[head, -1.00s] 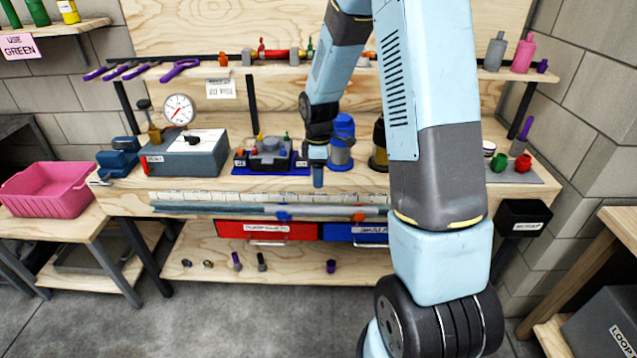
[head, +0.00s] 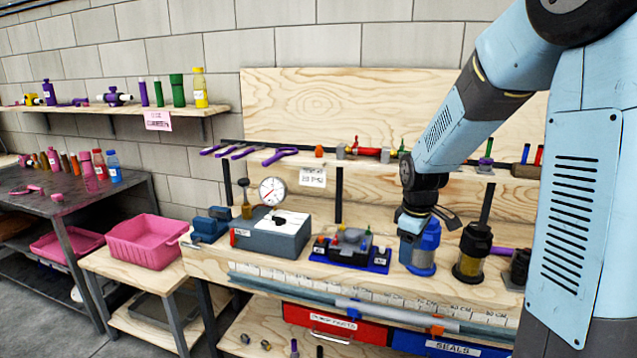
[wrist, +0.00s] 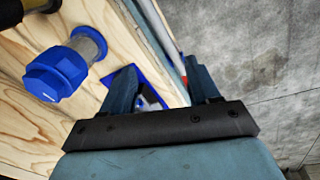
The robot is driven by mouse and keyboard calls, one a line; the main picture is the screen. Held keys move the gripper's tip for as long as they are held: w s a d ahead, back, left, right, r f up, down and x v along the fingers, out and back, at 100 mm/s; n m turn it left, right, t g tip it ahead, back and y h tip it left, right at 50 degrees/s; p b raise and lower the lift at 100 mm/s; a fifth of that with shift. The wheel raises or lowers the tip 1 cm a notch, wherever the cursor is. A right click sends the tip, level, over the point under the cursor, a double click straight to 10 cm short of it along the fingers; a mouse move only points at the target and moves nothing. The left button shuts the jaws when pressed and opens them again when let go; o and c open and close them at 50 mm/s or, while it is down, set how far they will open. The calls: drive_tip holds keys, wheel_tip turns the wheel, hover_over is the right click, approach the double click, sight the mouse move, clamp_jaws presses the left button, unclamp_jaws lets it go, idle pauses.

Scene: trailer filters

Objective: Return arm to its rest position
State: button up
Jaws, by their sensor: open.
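My gripper (wrist: 160,88) shows in the wrist view with its two fingers apart and nothing between them. It is over the front edge of the wooden workbench, with the grey floor to its right. In the head view my arm comes in from the right, and its wrist (head: 418,222) hangs over the bench in front of the blue-capped filter (head: 420,250). The fingertips are hard to make out there. The blue-capped filter also stands left of the gripper in the wrist view (wrist: 62,70), apart from it.
A black-capped filter (head: 472,252) stands to the right on the bench. A blue tray with small parts (head: 350,264), a grey box (head: 270,238) and a pressure gauge (head: 272,191) are to the left. A pink bin (head: 146,245) sits on a side table. A shelf (head: 345,162) runs behind the arm.

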drive_tip(key=s+r+m+t, duration=0.2)
drive_tip(key=s+r+m, duration=0.3)
drive_tip(key=s+r, duration=0.3)
drive_tip(key=s+r+m+t, duration=0.2)
drive_tip(key=s+r+m, duration=0.3)
drive_tip(key=s, duration=1)
drive_tip(key=shift+s+r, duration=0.2)
drive_tip(key=shift+r, duration=1.6)
drive_tip(key=shift+d, duration=0.1)
